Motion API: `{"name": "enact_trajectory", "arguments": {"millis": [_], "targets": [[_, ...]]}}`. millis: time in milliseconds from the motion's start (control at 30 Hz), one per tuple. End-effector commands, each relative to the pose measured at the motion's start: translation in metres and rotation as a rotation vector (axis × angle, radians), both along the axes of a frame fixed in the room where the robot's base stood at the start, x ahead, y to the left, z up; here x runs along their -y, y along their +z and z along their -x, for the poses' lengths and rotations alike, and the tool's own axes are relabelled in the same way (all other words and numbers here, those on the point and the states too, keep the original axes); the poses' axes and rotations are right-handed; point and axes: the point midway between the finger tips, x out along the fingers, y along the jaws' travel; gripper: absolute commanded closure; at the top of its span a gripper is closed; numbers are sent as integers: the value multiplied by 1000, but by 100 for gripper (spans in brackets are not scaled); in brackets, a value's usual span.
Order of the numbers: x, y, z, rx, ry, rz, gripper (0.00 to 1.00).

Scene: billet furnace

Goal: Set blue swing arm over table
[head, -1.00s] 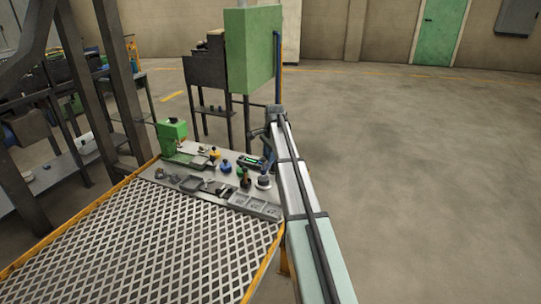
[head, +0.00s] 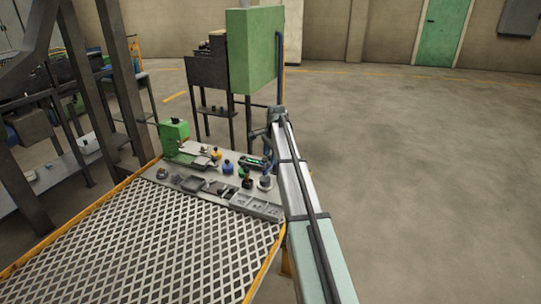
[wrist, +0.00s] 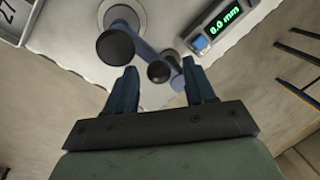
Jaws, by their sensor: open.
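The blue swing arm (wrist: 145,52) shows in the wrist view as a blue-grey link running from a round pale base (wrist: 107,10) at the top toward the space between my fingers. A large black knob (wrist: 115,47) and a smaller black knob (wrist: 159,71) stand on it. My gripper (wrist: 161,78) is open, with its two blue fingers on either side of the link's lower end. I cannot tell whether they touch it. The grey table (head: 205,172) shows in the head view; the round base (head: 265,183) is at its right end, with the swing arm partly hidden by my arm.
A gauge reading 0.0 mm (wrist: 213,27) lies close to the right of my fingers. A green machine (head: 174,135), a blue item (head: 227,167) and grey trays (head: 243,201) crowd the table. A green cabinet (head: 253,50) stands behind. Floor to the right is clear.

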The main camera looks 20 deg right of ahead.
Motion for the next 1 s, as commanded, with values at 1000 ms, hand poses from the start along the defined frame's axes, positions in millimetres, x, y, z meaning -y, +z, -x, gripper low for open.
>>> {"name": "enact_trajectory", "arguments": {"millis": [1000], "targets": [[5, 132, 25, 0, 0, 0, 46]]}}
